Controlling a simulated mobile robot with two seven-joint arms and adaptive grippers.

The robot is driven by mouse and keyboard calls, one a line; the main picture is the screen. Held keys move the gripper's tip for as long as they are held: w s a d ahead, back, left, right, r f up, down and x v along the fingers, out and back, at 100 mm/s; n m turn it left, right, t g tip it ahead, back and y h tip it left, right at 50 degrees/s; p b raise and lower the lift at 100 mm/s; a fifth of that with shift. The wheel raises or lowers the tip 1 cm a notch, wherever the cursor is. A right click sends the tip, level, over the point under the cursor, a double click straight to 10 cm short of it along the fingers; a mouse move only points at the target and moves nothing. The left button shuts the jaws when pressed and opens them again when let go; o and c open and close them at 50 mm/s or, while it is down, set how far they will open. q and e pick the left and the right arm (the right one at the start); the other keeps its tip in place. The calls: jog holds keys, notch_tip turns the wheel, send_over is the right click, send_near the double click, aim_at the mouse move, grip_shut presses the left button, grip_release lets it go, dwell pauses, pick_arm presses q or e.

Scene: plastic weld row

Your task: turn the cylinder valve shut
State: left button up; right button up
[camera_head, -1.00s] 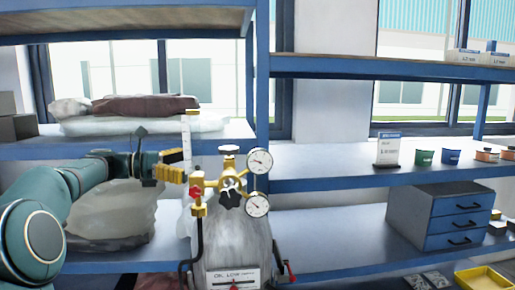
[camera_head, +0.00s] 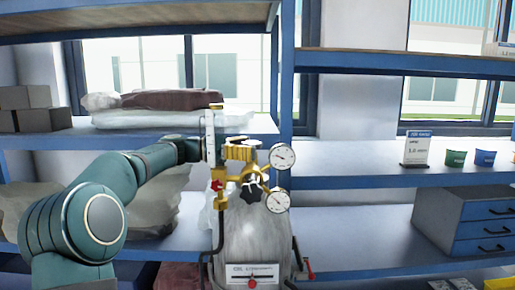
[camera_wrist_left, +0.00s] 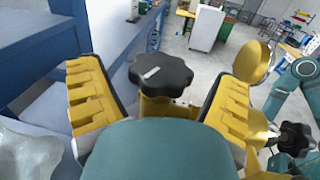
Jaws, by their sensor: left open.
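The gas cylinder (camera_head: 255,240), pale and partly hidden by its front label, stands at the shelf with a brass regulator (camera_head: 228,182) and two round gauges on it. The cylinder valve's black lobed handwheel (camera_wrist_left: 160,73) shows in the left wrist view, between the two yellow finger pads of my left gripper (camera_wrist_left: 158,88). The gripper is open, with a gap visible on both sides of the handwheel. In the head view the left gripper (camera_head: 240,150) is at the top of the regulator and hides the handwheel. My right gripper is not seen.
A second black knob (camera_head: 254,191) sits on the regulator front, just below the gripper. A gauge (camera_head: 282,157) is close on the right. A white upright strip (camera_head: 210,136) is close on the left. Blue shelf posts (camera_head: 287,90) stand behind.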

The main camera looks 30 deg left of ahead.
pick_arm(q)
jog(key=shift+x, duration=1.1)
jog(key=c, duration=1.3)
